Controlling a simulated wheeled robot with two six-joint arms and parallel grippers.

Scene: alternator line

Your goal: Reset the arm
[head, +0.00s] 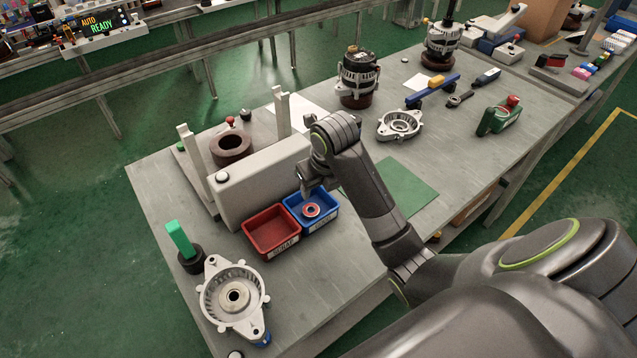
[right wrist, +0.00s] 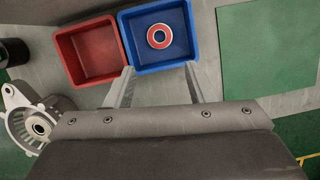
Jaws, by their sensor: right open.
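My right arm reaches in from the right in the head view, and its gripper (head: 318,185) hangs over the blue bin. In the right wrist view the two fingers of the right gripper (right wrist: 160,84) are spread apart with nothing between them. They point toward the near edge of the blue bin (right wrist: 180,64). A red-rimmed bearing (right wrist: 159,36) lies in that bin, apart from the fingers. The bearing also shows in the head view (head: 311,210). My left gripper does not show in either view.
An empty red bin (head: 270,232) sits beside the blue one. A grey press-like fixture (head: 262,180) stands behind the bins. An alternator housing (head: 233,296) lies front left, near a green-handled tool (head: 180,240). A green mat (head: 405,188) is clear; alternators (head: 357,78) stand farther back.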

